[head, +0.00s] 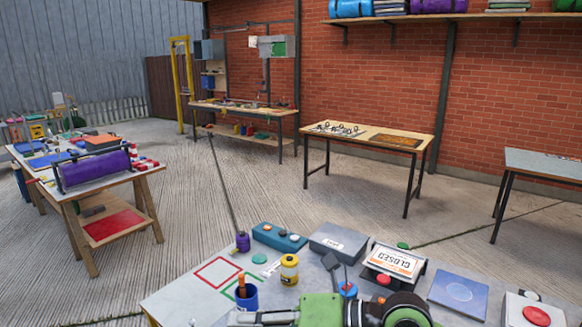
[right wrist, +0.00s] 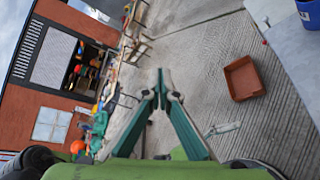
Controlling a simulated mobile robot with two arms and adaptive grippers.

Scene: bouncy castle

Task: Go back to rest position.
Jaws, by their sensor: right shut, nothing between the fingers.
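My right gripper (head: 240,318) shows at the bottom edge of the head view, in front of the near grey table (head: 170,300). Its fingers point left, and its lower part is cut off by the frame edge. In the right wrist view the two fingers of the right gripper (right wrist: 160,82) meet at their tips, shut with nothing between them. Bare concrete floor lies behind them. My left gripper is not in view.
An orange-brown bin (right wrist: 246,79) stands on the floor. Open floor lies beyond the table.

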